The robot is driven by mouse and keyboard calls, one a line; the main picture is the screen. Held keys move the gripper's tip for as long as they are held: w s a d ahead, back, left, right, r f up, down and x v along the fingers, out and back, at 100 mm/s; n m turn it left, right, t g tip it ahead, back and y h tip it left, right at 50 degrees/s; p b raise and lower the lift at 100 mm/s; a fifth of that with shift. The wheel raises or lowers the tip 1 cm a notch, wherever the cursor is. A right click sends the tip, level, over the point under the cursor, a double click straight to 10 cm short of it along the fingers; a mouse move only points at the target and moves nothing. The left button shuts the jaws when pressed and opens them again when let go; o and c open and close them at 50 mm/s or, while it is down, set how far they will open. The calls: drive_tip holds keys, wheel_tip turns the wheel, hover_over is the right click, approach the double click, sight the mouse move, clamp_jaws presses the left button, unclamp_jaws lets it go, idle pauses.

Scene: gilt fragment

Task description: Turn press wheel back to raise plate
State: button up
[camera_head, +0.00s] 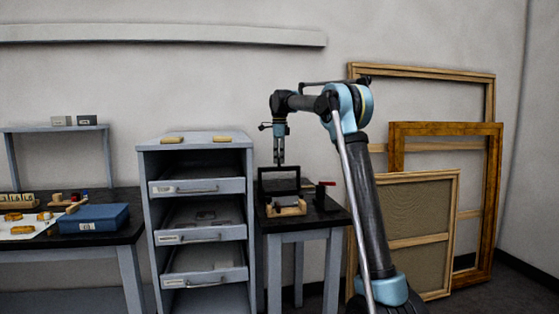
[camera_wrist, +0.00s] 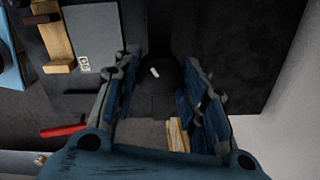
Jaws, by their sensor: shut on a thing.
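The black press (camera_head: 280,184) stands on a small table beside the drawer cabinet. My gripper (camera_head: 280,160) points straight down at its top. In the wrist view my gripper (camera_wrist: 160,62) has its two blue-grey fingers on either side of a dark round part, the press wheel (camera_wrist: 158,78), which carries a small white mark. The fingers are shut on it. The wheel's rim blends into the dark press, and the plate beneath cannot be made out.
A wooden holder with a grey block (camera_head: 287,208) sits in front of the press. A red-handled item (camera_head: 327,184) is at its right. A drawer cabinet (camera_head: 198,142) stands close on the left. Wooden frames (camera_head: 440,127) lean on the wall at right.

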drive_tip(key=shift+w+n, duration=0.1)
drive_tip(key=shift+n, duration=0.2)
drive_tip(key=n, duration=0.4)
drive_tip(key=shift+n, duration=0.3)
drive_tip(key=n, duration=0.5)
drive_tip(key=shift+w, duration=0.1)
drive_tip(key=n, duration=1.6)
drive_tip(key=shift+n, duration=0.4)
drive_tip(key=n, duration=1)
drive_tip(key=shift+n, duration=0.4)
drive_tip(key=n, duration=0.4)
drive_tip(key=shift+n, duration=0.3)
